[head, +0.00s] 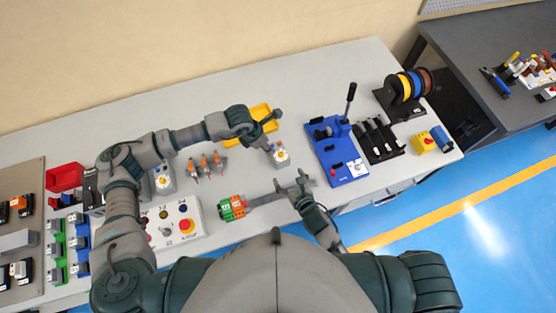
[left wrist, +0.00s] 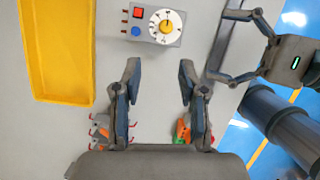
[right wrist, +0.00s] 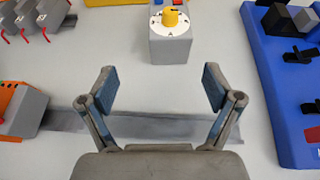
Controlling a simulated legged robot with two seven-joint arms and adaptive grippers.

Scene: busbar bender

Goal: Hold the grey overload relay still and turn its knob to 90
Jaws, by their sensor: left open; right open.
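The grey overload relay (head: 281,157) stands on the bench, with a yellow knob on a white dial. In the left wrist view the relay (left wrist: 143,31) shows a red and a blue button beside the knob (left wrist: 166,26); the dial figures are too small to read. My left gripper (head: 272,131) is open just behind the relay in the head view; its fingertips (left wrist: 159,68) are apart from the relay. My right gripper (head: 291,180) is open and empty in front of it. In the right wrist view the relay (right wrist: 171,48) lies beyond my spread fingertips (right wrist: 158,80).
A yellow tray (head: 233,139) lies behind my left gripper. A grey rail (head: 262,199) with orange and green blocks (head: 231,208) lies in front. A blue bender (head: 334,152) stands right. Several red-leaded parts (head: 205,165) stand left, with a button box (head: 172,232) nearer me.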

